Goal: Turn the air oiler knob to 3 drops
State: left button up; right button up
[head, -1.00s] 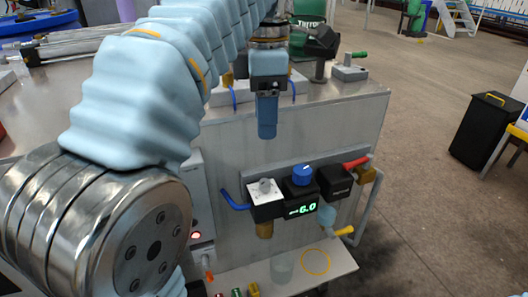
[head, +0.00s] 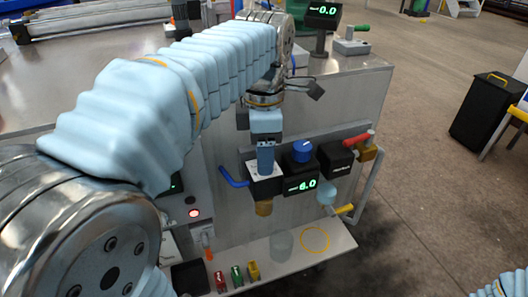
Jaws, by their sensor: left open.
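The air unit hangs on the cabinet's front. Its left block (head: 266,188) has a white plate (head: 252,169) on top and an amber bowl (head: 264,208) below. The middle block carries a blue knob (head: 301,147) and a green display reading 6.0 (head: 302,185). The right block (head: 340,163) has a red lever (head: 357,139). My left gripper (head: 265,170) points down over the white plate and hides the small knob there. It is open; whether its fingers touch the knob I cannot tell. My right gripper is out of view.
A shelf (head: 285,257) below holds a clear cup (head: 282,243), a yellow ring (head: 315,239) and several small coloured parts. A blue hose (head: 234,177) joins the unit's left side. A second display (head: 324,10) on the cabinet top reads 0.0. A black bin (head: 487,118) stands on the floor at right.

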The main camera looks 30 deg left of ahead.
pick_arm(q)
jog(key=shift+c, duration=0.5)
grip_shut()
